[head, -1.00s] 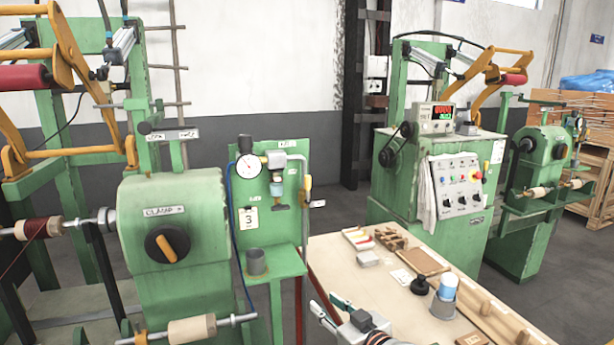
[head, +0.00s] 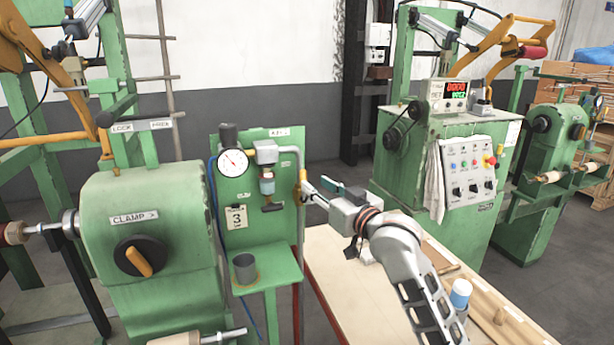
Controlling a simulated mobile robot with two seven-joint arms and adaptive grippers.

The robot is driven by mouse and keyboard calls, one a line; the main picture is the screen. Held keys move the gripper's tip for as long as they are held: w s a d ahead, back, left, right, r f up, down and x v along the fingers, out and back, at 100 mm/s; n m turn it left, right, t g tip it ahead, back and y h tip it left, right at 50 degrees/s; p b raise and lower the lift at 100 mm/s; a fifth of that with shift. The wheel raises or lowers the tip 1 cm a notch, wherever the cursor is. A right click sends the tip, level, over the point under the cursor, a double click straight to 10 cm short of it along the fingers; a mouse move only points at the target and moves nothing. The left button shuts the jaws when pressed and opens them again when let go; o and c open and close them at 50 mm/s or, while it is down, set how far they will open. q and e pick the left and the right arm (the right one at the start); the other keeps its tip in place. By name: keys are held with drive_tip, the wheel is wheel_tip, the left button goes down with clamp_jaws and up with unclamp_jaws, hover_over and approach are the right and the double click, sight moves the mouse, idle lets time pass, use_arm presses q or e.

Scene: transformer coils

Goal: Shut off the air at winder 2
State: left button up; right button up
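The green air panel (head: 285,220) stands at centre left, with a round pressure gauge (head: 233,162), a regulator (head: 266,170) and a grey pipe. A card (head: 236,217) on it reads 3. A small yellow valve handle (head: 303,178) sits on the pipe at the panel's right edge and looks upright. My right gripper (head: 315,187) comes in from the lower right. Its fingers are apart, and its tips are just right of the valve handle. I cannot tell whether they touch it. My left gripper is out of view.
A green winder head marked CLAMP (head: 155,235) with an orange-handled knob stands left of the panel. A grey cup (head: 244,268) is on the panel's shelf. The wooden bench (head: 335,300) lies under my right arm. A green control cabinet (head: 455,165) stands behind at right.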

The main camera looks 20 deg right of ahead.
sight(305, 177)
drive_tip(key=shift+x, duration=3.05)
clamp_jaws()
